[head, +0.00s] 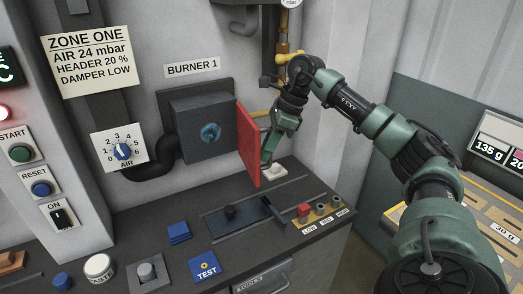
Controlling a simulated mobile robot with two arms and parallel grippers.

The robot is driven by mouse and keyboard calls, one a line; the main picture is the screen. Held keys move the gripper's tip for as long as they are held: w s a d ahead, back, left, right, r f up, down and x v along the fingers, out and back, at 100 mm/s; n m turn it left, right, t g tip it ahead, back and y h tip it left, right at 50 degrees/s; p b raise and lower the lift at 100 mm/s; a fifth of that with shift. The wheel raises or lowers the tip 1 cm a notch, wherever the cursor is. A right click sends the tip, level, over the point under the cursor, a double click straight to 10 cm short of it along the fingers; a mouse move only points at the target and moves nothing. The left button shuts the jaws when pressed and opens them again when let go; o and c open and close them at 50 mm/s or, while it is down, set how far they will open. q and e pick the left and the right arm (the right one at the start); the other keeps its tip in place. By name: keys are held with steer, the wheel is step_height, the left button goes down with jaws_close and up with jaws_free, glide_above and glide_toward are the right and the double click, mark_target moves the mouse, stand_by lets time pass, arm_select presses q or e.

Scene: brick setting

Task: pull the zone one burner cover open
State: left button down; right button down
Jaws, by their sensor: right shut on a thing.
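The burner cover (249,143) is a red panel beside the dark burner box (190,125) under the "BURNER 1" label (192,68). It stands swung out from the box's right side, seen nearly edge-on, so the box front with a blue round burner port (211,132) shows. My right gripper (267,156) is at the cover's right-hand face, shut on the cover; its grip point is partly hidden. My left gripper is out of view.
An AIR dial (122,150) is on the left. Yellow pipework (283,52) runs behind my right arm.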

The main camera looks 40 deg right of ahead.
steer(key=shift+s+d+f, duration=0.15)
steer(key=shift+s+f, duration=0.05)
steer(key=shift+f, duration=0.05)
steer(key=c, duration=1.5)
jaws_free()
steer(key=shift+o, duration=0.2)
steer(key=shift+s+d+r, duration=0.1)
steer(key=shift+s+r, duration=0.05)
steer(key=shift+r, duration=0.1)
steer(key=shift+d+r, duration=0.1)
steer(key=shift+r, duration=0.25)
steer(key=v, duration=0.7)
steer(key=shift+b, duration=0.35)
steer(key=shift+f, duration=0.1)
